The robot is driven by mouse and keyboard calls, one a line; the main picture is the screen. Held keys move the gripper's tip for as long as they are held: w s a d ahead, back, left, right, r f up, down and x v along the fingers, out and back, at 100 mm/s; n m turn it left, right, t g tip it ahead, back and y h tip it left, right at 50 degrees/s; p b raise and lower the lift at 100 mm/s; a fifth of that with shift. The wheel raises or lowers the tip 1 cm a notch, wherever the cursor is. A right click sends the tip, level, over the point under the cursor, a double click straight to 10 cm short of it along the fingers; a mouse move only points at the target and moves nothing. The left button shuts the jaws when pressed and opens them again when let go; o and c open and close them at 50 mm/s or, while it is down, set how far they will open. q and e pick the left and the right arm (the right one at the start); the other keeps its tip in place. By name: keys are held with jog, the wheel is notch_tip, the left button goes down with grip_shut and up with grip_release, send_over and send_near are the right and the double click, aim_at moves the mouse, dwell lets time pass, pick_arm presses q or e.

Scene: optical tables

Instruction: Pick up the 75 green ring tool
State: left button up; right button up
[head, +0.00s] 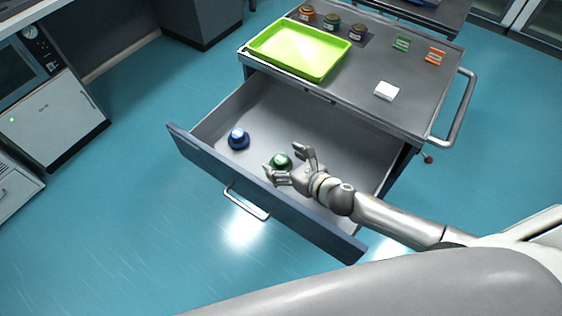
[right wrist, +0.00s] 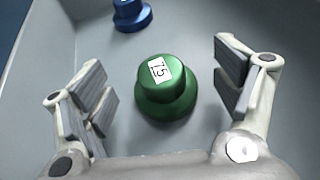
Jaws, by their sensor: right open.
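The green ring tool (head: 281,160) stands on the floor of the open drawer in the head view. In the right wrist view the green ring tool (right wrist: 166,88) shows a white label reading 75 on its top. My right gripper (head: 286,160) is open above the drawer, close to the green tool. In the right wrist view the fingers of the right gripper (right wrist: 165,92) are spread wide, one on each side of the tool, with clear gaps between. My left gripper is not in view.
A blue ring tool (head: 238,139) stands left of the green one in the drawer (head: 262,108). The drawer front (head: 207,166) rises on the near side. The cart top (head: 372,76) above holds a green tray (head: 299,49), a white box (head: 387,91) and small items.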

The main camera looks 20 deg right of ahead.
jog(key=shift+x, duration=1.1)
jog(key=c, duration=1.1)
jog(key=shift+c, duration=0.3)
jog(key=shift+r, duration=0.1)
